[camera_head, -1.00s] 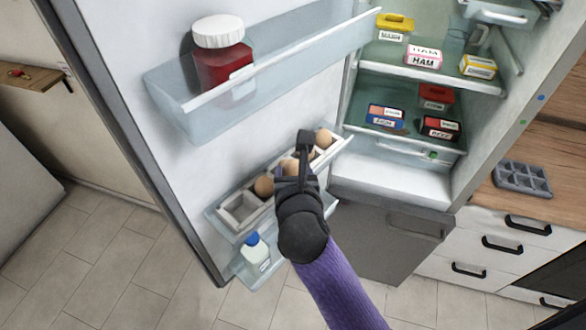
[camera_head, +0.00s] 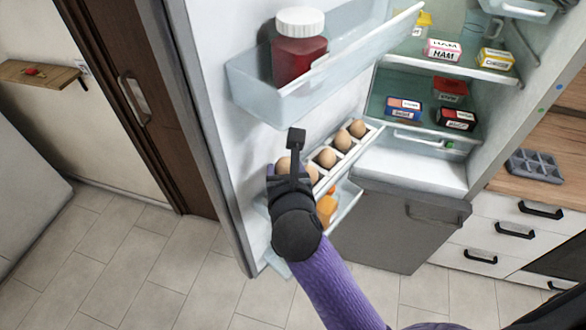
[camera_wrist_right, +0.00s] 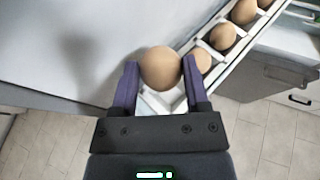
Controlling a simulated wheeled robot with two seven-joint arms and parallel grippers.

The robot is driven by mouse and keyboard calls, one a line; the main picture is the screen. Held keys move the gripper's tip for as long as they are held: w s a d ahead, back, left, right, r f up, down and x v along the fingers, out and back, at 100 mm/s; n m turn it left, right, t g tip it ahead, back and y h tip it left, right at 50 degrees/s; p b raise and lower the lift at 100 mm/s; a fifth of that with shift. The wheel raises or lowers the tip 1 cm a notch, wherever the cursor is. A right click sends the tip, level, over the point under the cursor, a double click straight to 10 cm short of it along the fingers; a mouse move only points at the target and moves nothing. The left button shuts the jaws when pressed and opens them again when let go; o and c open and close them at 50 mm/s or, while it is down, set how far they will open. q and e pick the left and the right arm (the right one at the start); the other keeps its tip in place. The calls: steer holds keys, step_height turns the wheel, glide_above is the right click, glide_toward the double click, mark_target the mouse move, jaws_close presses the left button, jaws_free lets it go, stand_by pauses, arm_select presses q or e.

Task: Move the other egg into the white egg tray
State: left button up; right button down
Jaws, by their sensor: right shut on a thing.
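The white egg tray (camera_head: 347,157) sits in a door shelf of the open fridge, with several brown eggs in a row in it. It also shows in the right wrist view (camera_wrist_right: 232,54). My right gripper (camera_head: 289,168) is at the tray's near left end. In the right wrist view, its two purple fingers (camera_wrist_right: 158,76) are shut on a brown egg (camera_wrist_right: 160,67). The held egg appears over the tray's near end, beside the closest seated egg (camera_wrist_right: 201,61). I cannot tell whether it touches the tray. My left gripper is not in view.
A door shelf with a red jar (camera_head: 299,55) is above the tray. An orange item (camera_head: 327,208) stands in the shelf below. Packages, including a ham box (camera_head: 442,50), fill the fridge shelves. A grey tray (camera_head: 535,166) lies on the counter.

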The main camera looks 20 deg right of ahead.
steer(key=shift+w+a+f+b, duration=0.2)
steer(key=shift+f+b, duration=0.15)
steer(key=shift+f, duration=0.3)
steer(key=shift+s+d+f+b, duration=0.2)
steer(key=shift+d+f+b, duration=0.25)
steer(key=shift+f+b, duration=0.2)
steer(key=shift+r, duration=0.3)
steer(key=shift+a+f, duration=0.1)
steer(key=shift+f, duration=0.1)
steer(key=shift+f+b, duration=0.45)
steer(key=shift+f, duration=0.25)
steer(key=shift+f+b, duration=1.2)
steer(key=shift+f, duration=0.5)
steer(key=shift+f, duration=0.3)
jaws_free()
